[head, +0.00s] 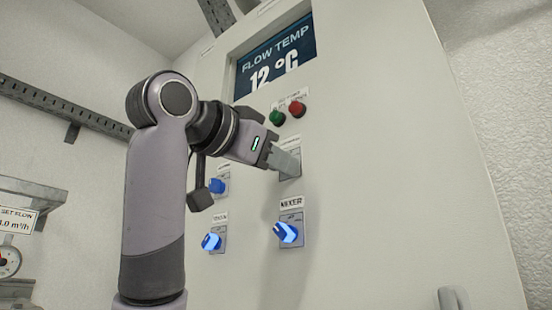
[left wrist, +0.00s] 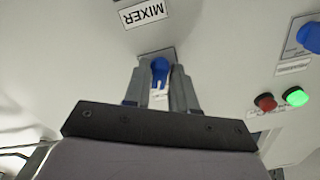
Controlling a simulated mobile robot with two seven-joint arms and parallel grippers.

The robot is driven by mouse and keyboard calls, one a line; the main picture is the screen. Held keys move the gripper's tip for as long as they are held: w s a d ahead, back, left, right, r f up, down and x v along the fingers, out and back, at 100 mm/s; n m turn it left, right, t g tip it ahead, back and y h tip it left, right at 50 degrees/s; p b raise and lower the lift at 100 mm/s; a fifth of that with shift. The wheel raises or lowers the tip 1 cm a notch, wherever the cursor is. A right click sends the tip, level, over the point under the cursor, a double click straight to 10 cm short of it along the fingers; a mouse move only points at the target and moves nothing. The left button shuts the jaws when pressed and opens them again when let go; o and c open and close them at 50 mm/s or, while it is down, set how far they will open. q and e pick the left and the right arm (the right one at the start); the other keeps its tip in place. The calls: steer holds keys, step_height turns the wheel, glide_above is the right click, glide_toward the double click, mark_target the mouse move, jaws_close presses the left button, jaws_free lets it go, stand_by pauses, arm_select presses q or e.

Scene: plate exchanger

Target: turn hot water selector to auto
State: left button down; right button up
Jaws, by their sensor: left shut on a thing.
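My left gripper (head: 288,165) reaches the upper right selector on the cabinet front, under a small label too small to read. Its fingers hide that knob in the head view. In the left wrist view, my left gripper (left wrist: 160,85) is shut on a blue selector knob (left wrist: 160,68), with one finger on each side. The knob sits on a small grey plate (left wrist: 157,54). I cannot read the plate's markings or tell which position the knob points to. My right gripper is in neither view.
The blue mixer knob (head: 287,233) is directly below. Two more blue knobs (head: 217,186) (head: 211,241) sit to the left. A green lamp (head: 278,118), a red lamp (head: 297,108) and the 12 °C display (head: 276,65) are above. A cabinet handle (head: 453,299) is lower right.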

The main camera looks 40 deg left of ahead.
arm_select(q)
steer(key=shift+m+p, duration=0.3)
steer(key=shift+m, duration=1.7)
steer(key=c, duration=1.1)
jaws_free()
steer(key=shift+s, duration=0.1)
steer(key=s+b, duration=0.2)
steer(key=s, duration=0.5)
steer(key=shift+a, duration=0.3)
